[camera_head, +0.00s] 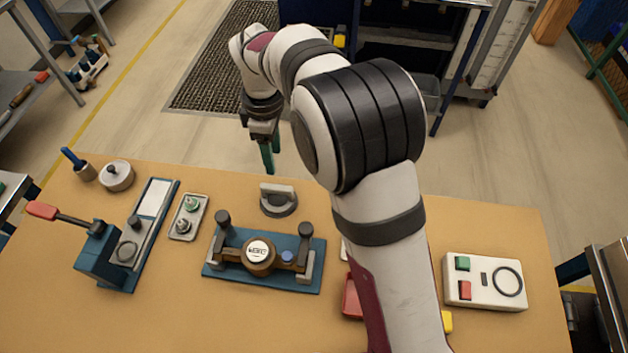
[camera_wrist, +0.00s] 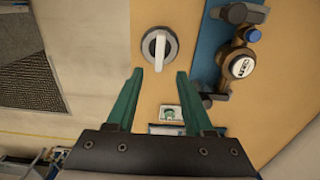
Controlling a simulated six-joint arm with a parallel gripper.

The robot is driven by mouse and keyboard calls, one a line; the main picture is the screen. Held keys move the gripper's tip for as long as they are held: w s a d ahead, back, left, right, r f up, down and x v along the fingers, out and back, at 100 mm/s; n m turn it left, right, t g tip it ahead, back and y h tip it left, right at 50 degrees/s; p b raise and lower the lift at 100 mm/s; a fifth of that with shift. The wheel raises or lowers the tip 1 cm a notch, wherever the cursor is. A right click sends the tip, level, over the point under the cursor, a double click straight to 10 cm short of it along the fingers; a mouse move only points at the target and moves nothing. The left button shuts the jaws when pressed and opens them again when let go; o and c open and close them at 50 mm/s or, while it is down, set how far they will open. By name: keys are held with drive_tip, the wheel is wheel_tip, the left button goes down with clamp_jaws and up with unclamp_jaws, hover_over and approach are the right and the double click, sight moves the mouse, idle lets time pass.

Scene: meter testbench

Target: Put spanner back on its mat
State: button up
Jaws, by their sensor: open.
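I cannot make out a spanner or its mat in either view; my arm covers part of the bench's right half. My gripper (camera_head: 267,160) hangs above the far edge of the tan bench (camera_head: 400,330). In the wrist view its two green fingers are apart with nothing between them (camera_wrist: 159,80). A round grey piece with a bar handle (camera_head: 278,200) stands on the bench near the far edge. It also shows just beyond the fingertips in the wrist view (camera_wrist: 158,47), apart from them.
A blue meter fixture (camera_head: 220,272) stands mid-bench. A lever clamp (camera_head: 100,255) and a small tray (camera_head: 178,234) stand left. A control box (camera_head: 485,293) stands right. A red item (camera_head: 351,303) is partly behind my arm. The near-left bench is clear.

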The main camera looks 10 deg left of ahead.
drive_tip(key=s+d+r+m, duration=0.6)
drive_tip(key=d+r+m, duration=0.15)
drive_tip(key=d, duration=0.35)
drive_tip(key=s+d+m+y, duration=0.1)
drive_tip(key=s+d+m, duration=0.4)
drive_tip(key=s+m, duration=0.3)
drive_tip(key=s+d+f+m, duration=0.1)
drive_tip(key=s+d+m, duration=0.4)
drive_tip(key=s+m, duration=0.3)
drive_tip(key=s, duration=0.4)
drive_tip(key=shift+f+y, duration=0.3)
drive_tip(key=shift+y, duration=0.1)
